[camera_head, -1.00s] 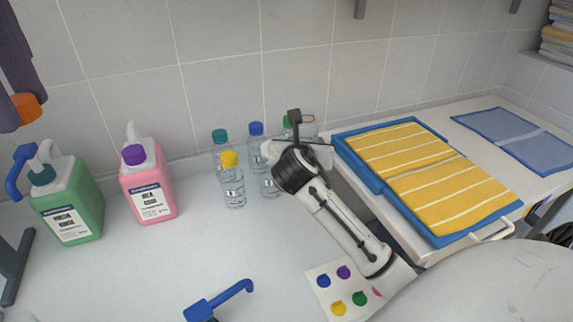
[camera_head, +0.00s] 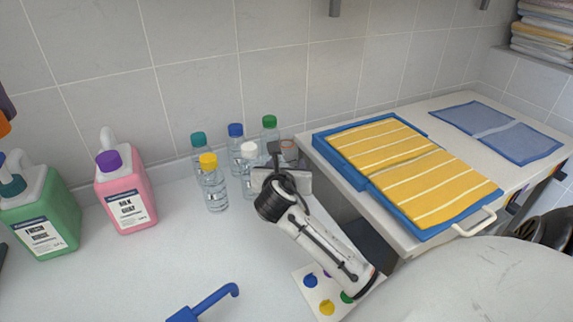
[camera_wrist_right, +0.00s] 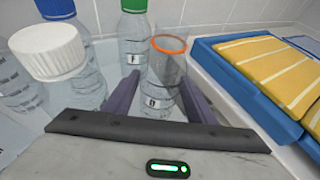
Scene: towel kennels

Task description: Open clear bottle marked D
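The clear bottle (camera_wrist_right: 165,78) stands between my right gripper's fingers (camera_wrist_right: 161,92) in the right wrist view. Its top is uncapped with an orange ring at the rim, and its small label seems to read D. In the head view only its brownish top (camera_head: 288,147) shows behind my right gripper (camera_head: 287,166). At the left edge of the head view, my cut-off left gripper (camera_head: 5,108) holds an orange cap (camera_head: 4,124), clear of the counter.
Clear bottles with teal (camera_head: 198,139), blue (camera_head: 236,130), green (camera_head: 269,121), yellow (camera_head: 208,160) and white (camera_head: 249,150) caps stand close by on the left. Pink (camera_head: 126,198) and green (camera_head: 42,215) jugs stand further left. A blue tray (camera_head: 340,172) with a yellow striped towel is right.

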